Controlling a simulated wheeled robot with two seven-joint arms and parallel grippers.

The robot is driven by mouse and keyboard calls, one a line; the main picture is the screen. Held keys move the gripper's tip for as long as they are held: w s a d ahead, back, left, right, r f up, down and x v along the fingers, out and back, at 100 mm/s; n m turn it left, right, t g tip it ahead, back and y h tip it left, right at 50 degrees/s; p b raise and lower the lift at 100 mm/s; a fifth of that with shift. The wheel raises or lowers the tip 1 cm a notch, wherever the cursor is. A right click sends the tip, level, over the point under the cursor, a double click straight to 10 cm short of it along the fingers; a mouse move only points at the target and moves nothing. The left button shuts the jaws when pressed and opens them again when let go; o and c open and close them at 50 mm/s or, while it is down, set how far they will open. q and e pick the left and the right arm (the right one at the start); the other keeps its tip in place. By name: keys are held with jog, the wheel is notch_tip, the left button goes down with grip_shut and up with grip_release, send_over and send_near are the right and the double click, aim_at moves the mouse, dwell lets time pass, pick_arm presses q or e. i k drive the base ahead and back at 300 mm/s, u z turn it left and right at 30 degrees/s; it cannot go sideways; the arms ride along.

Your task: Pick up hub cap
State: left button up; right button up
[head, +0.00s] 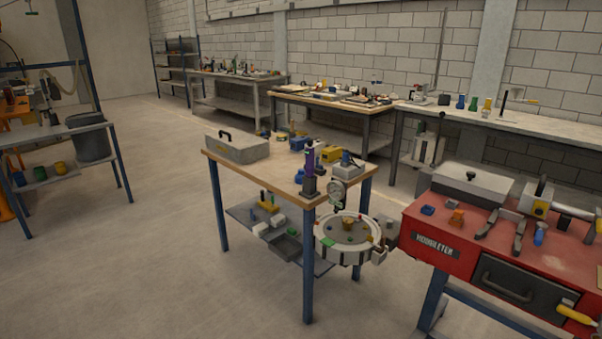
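I cannot make out for sure which thing is the hub cap. A round grey dish-like piece (336,229) with a ribbed rim sits at the front right corner of the middle table, below its top. A small brown cup-like piece (348,223) and several small coloured bits lie in it. A small round dial (338,194) stands above it, by the table corner. Neither of my grippers shows in the head view.
The wooden-topped table (238,170) holds a grey box (237,147) and several tools. A red workbench (440,262) with pliers stands at the right. More benches line the back wall. The concrete floor (165,230) at the left is clear.

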aim_at(301, 172)
jog(key=u, duration=0.6)
jog(key=k, duration=0.95)
jog(key=u, duration=1.05)
jog(key=i, duration=1.95)
jog(key=z, duration=1)
jog(key=i, duration=1.6)
jog(key=z, duration=1.2)
